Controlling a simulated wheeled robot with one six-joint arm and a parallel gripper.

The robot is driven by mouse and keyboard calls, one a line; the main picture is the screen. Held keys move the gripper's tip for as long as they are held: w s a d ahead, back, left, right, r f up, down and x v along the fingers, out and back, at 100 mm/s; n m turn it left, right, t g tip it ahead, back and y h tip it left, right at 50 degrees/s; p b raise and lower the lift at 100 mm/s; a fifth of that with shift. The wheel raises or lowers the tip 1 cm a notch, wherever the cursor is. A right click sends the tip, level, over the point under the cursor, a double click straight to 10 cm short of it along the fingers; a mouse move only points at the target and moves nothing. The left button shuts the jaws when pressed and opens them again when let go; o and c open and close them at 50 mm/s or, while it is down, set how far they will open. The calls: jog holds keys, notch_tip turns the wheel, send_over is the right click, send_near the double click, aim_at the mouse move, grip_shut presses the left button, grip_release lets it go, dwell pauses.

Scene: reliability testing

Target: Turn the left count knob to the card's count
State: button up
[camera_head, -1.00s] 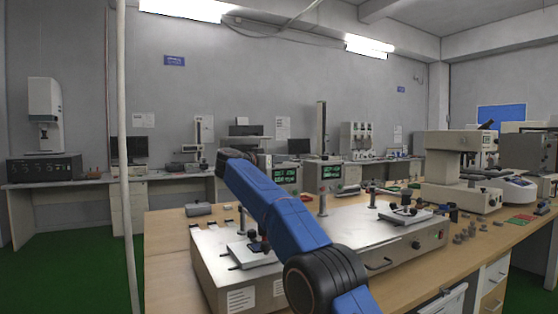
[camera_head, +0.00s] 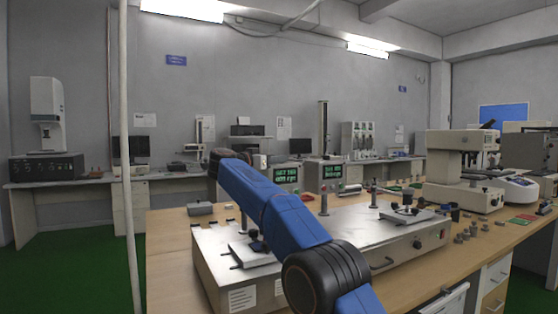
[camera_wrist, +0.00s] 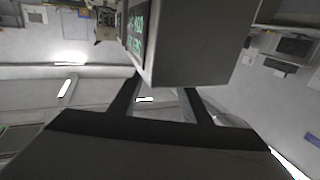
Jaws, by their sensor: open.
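Two grey instrument boxes with green lettered displays stand beyond the test bench in the head view, a left one (camera_head: 287,174) and a right one (camera_head: 333,171). My blue arm partly covers the left box. I cannot make out a count knob or a card with a count. My gripper (camera_wrist: 162,88) shows in the wrist view as two dark fingers spread apart, open. A grey box with a green display (camera_wrist: 137,30) fills the upper middle there, just beyond the fingertips. I cannot tell whether the fingers touch it. In the head view the gripper is hidden behind my arm.
A flat metal-topped test unit (camera_head: 345,229) with posts and clamps lies on the wooden bench below my arm. A microscope-like instrument (camera_head: 458,170) and several small grey parts (camera_head: 470,234) are at the right. A white pole (camera_head: 128,160) stands at the left.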

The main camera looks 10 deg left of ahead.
jog(key=v, duration=1.4)
jog(key=shift+a, duration=0.2)
jog(key=shift+s, duration=0.15)
